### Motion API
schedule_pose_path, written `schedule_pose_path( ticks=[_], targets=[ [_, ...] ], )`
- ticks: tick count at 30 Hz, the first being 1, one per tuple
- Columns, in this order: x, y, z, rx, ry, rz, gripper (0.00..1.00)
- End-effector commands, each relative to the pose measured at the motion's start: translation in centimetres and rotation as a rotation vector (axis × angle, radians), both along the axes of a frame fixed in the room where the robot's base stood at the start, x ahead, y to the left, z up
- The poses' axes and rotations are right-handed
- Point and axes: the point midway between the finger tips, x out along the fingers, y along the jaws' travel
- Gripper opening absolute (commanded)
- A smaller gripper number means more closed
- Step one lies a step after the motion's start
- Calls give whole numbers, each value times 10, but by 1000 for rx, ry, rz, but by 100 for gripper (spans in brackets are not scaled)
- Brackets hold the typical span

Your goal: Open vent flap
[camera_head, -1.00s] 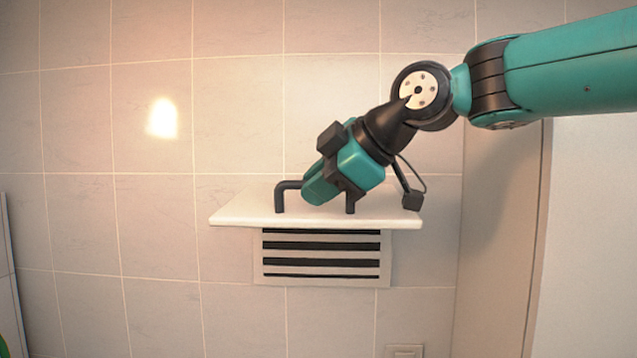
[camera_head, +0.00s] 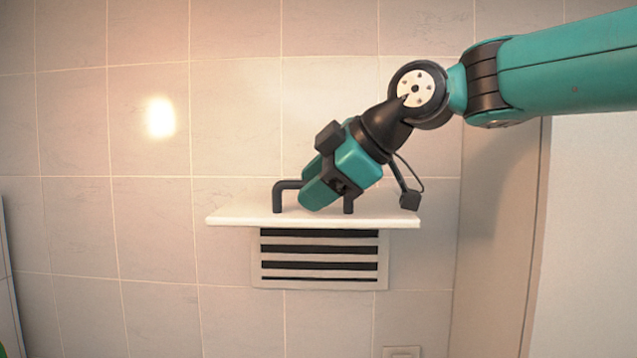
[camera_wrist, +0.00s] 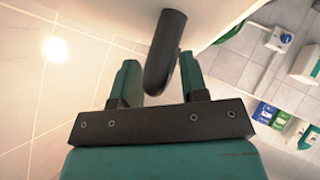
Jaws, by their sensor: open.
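The vent flap (camera_head: 240,216) is a white panel standing out from the tiled wall, nearly edge-on in the head view. The slatted vent (camera_head: 320,272) shows below it. A dark bar handle (camera_head: 278,196) is fixed on the flap's upper face. My gripper (camera_head: 312,200) is at the handle, its fingers coming down from the upper right. In the wrist view the handle (camera_wrist: 166,45) passes between the two teal fingers of my gripper (camera_wrist: 158,78), which are apart. The flap (camera_wrist: 225,20) fills the upper middle there. Finger contact with the handle cannot be told.
Bare wall tiles (camera_head: 100,240) lie left of the vent. A pale vertical panel edge (camera_head: 500,240) stands to the right. A wall switch (camera_head: 402,352) is low down.

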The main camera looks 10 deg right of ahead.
Motion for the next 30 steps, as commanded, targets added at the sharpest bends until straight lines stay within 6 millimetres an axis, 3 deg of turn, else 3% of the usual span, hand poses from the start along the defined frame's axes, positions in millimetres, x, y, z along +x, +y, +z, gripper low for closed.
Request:
schedule_pose_path(
  ticks=[8,21,30],
  targets=[
    [-12,-18,14,1,-5,-3,40],
    [-61,-89,85,0,-5,-7,40],
    [-79,-111,105,-1,-1,-3,40]
  ],
)
